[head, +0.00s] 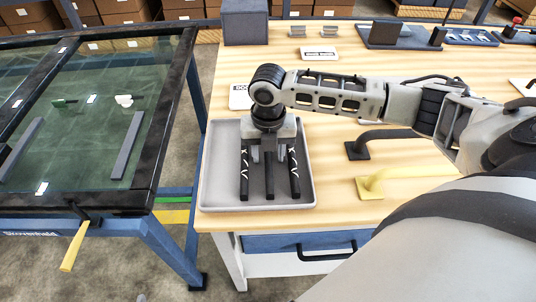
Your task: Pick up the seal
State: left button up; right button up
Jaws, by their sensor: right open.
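Several dark strips lie side by side in a grey tray (218,190) at the left end of the wooden bench. The outer two show white marks. My right gripper (269,152) is open and points down over the tray, above the middle strip. Its body hides the far ends of the strips. I cannot tell whether its fingers touch one. My left gripper is not in view.
A framed glass panel (75,110) lies on a blue stand at left, with grey bars on it. A blue-grey box (245,22) is at the back. Bare wood (335,205) shows at the front.

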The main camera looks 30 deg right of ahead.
grip_shut()
jog(key=shift+r, duration=0.1)
jog(key=shift+r, duration=0.6)
jog(key=w+a+r+b, duration=0.1)
jog(key=a+r, duration=1)
jog(key=a, duration=0.3)
jog(key=shift+w+r, duration=0.25)
jog(key=shift+r, duration=0.05)
